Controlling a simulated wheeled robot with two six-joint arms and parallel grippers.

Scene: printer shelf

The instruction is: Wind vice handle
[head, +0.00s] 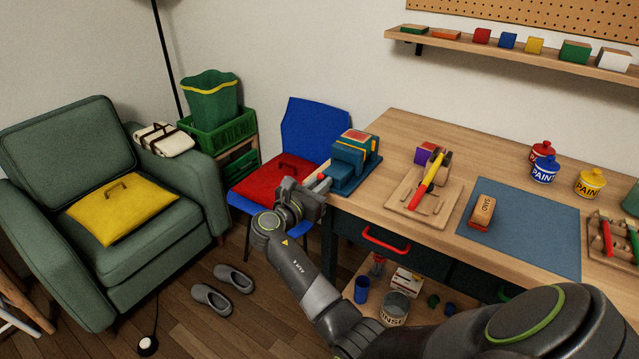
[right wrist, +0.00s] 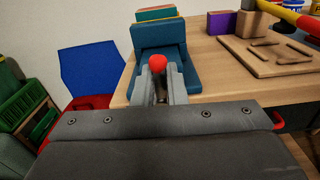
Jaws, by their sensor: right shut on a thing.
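The blue vice (head: 350,165) stands at the left front corner of the wooden workbench (head: 400,130). The red knob of the vice handle (right wrist: 158,62) sits between the fingers of my right gripper (right wrist: 160,85). In the head view the right gripper (head: 318,186) is at the vice's front, shut on the handle, and the red knob shows small beside the fingers. Most of the handle is hidden by the fingers. My left gripper is not in view.
A wooden tray (head: 401,198) with a red and yellow tool stands right of the vice. A blue mat (head: 540,240) with a sanding block lies further right. A blue chair (head: 312,125) with a red cushion stands left of the bench. A red drawer handle (head: 386,242) juts out below.

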